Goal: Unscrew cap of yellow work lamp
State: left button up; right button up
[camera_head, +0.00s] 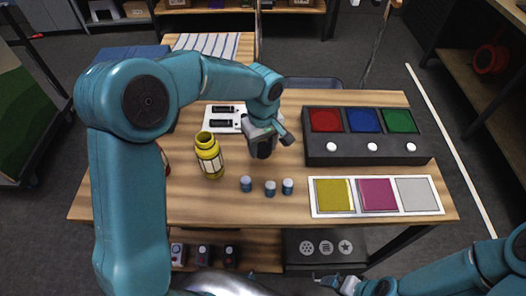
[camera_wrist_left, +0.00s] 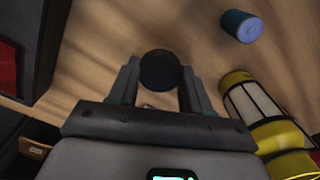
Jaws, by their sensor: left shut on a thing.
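The yellow work lamp (camera_head: 209,160) stands upright on the wooden table, left of my left gripper. Its narrow top looks open, with no cap on it. It also shows in the left wrist view (camera_wrist_left: 252,104) at the lower right, apart from the fingers. My left gripper (camera_head: 264,148) is above the table, shut on a dark round cap-like piece (camera_wrist_left: 158,70), which sits between its fingertips in the wrist view. My right gripper (camera_head: 332,284) is low at the front edge of the head view; its jaws are too small and cut off to read.
Several small items share the table (camera_head: 255,212): three blue cylinders (camera_head: 270,188) in front, a white holder (camera_head: 222,124) with dark pieces behind. A black box (camera_head: 365,150) with red, blue and green panels and white buttons stands right, behind a white board (camera_head: 335,213) with coloured squares.

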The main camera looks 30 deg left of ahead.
aim_at(263, 148)
pick_arm(q)
jog(key=f, duration=0.4)
jog(key=shift+w, duration=0.25)
jog(key=shift+s, duration=0.2)
jog(key=o, duration=1.2)
jog(key=shift+w+f, duration=0.15)
notch_tip(263, 148, up, 12)
jog(key=shift+r, duration=0.25)
